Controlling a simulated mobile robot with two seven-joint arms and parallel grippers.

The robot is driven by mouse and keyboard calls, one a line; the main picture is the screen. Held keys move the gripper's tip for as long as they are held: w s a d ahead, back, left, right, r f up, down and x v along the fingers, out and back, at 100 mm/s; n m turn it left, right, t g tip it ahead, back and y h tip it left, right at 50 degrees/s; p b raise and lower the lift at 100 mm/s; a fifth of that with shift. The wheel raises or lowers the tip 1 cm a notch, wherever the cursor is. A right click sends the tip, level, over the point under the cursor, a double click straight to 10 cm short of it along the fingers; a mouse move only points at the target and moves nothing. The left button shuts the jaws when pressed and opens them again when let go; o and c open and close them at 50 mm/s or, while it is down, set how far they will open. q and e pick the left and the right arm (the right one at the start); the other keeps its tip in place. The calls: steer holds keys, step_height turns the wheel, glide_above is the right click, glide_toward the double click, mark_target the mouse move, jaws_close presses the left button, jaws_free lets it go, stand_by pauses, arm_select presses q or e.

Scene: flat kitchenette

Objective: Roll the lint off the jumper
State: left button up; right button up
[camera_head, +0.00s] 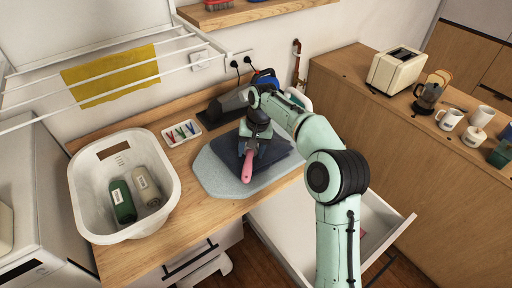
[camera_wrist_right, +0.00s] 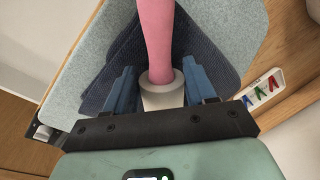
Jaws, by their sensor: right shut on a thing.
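The dark navy jumper (camera_head: 278,153) lies folded on a pale grey-blue pad (camera_head: 213,172) on the wooden counter. My right gripper (camera_head: 253,145) is over the jumper, shut on the lint roller. The roller's pink handle (camera_head: 247,168) points down and toward the front in the head view. In the right wrist view, the pink handle (camera_wrist_right: 155,40) runs away from my right gripper (camera_wrist_right: 162,92), with a white part (camera_wrist_right: 161,96) between the fingers. The jumper (camera_wrist_right: 205,58) lies below it. I cannot tell whether the roller touches the cloth. My left gripper is not in view.
A small tray (camera_head: 168,134) of coloured pegs and a dark appliance (camera_head: 218,108) sit behind the pad. An open drawer (camera_head: 385,220) juts out below the counter. A drying rack (camera_head: 100,62) hangs above.

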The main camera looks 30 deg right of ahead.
steer(key=shift+s+a+f, duration=0.1)
steer(key=shift+s+a, duration=0.1)
steer(key=shift+a, duration=1)
steer(key=shift+s+a, duration=0.2)
steer(key=shift+a, duration=1)
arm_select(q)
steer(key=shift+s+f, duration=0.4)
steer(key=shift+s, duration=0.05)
arm_select(e)
steer(key=shift+w+r+p, duration=0.15)
steer(key=shift+r+p, duration=0.5)
steer(key=shift+r, duration=1.35)
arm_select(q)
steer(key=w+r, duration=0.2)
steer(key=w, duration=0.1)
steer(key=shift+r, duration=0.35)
arm_select(e)
step_height(320, 180, up, 2)
steer(key=shift+d+r, duration=0.1)
steer(key=shift+r, duration=0.05)
